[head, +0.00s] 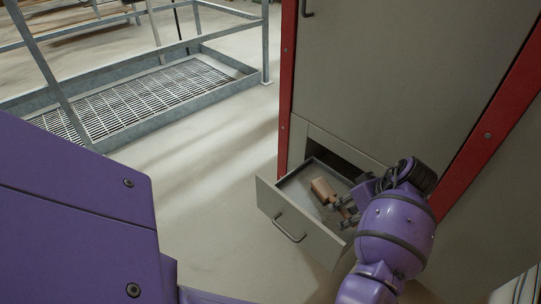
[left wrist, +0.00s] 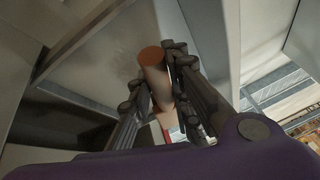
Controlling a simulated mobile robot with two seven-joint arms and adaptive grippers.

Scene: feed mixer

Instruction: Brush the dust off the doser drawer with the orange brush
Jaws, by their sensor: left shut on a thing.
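The doser drawer (head: 305,238) is pulled out from the low front of the grey cabinet, and its grey tray is open at the top. My left gripper (head: 346,210) reaches over the drawer's right side, shut on the orange brush (head: 322,189). The brush looks brown-orange, with a blocky end over the drawer's inside. In the left wrist view, a rounded orange-brown end of the brush (left wrist: 152,57) sticks up between the dark fingers (left wrist: 157,88). I cannot tell whether the brush touches the drawer floor. Dust cannot be made out clearly. My right gripper is not in view.
The grey cabinet (head: 400,70) with red edge posts (head: 288,75) rises behind the drawer. A dark opening (head: 343,152) shows above the tray. A metal platform with grating (head: 140,95) and railings stands at the upper left. The floor between is clear.

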